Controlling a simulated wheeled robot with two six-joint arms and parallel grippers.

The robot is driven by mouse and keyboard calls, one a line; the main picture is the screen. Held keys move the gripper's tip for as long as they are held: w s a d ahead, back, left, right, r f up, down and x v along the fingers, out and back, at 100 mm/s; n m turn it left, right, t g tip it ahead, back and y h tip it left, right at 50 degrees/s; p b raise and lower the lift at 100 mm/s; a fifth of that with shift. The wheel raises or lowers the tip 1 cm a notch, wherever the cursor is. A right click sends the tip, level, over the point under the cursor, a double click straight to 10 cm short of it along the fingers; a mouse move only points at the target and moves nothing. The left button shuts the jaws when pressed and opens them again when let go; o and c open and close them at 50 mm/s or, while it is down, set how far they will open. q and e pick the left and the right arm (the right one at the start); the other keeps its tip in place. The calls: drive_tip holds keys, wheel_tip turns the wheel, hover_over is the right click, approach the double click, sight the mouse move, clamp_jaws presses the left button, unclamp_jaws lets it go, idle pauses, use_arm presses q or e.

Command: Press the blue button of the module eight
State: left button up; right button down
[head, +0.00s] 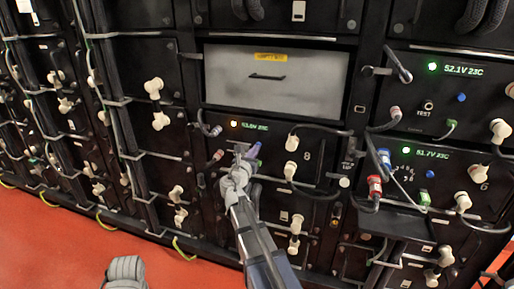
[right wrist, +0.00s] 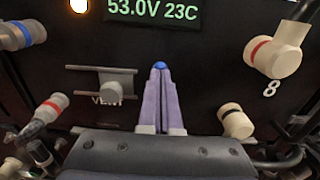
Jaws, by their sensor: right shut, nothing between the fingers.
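Module eight (head: 325,178) is a black panel in the middle of the head view, with an orange light and a green display. In the right wrist view its display (right wrist: 152,10) reads 53.0V 23C, and a white "8" is at the right. My right gripper (head: 254,151) is shut and empty in front of this panel. In the right wrist view its closed purple-grey fingers (right wrist: 160,98) point at the panel below the display. A bit of blue, seemingly the blue button (right wrist: 160,65), shows right at the fingertips. I cannot tell whether they touch it.
A grey T-shaped vent handle (right wrist: 103,82) is left of the fingers. Cable plugs (head: 291,142) and a dark cable stand out at the right of the panel. A blank grey plate (head: 300,95) is above. Neighbouring modules (head: 410,178) with cables are at the right.

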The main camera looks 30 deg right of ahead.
drive_tip(key=shift+w+d, duration=0.2)
drive_tip(key=v, duration=0.8)
idle(0.7)
idle(0.3)
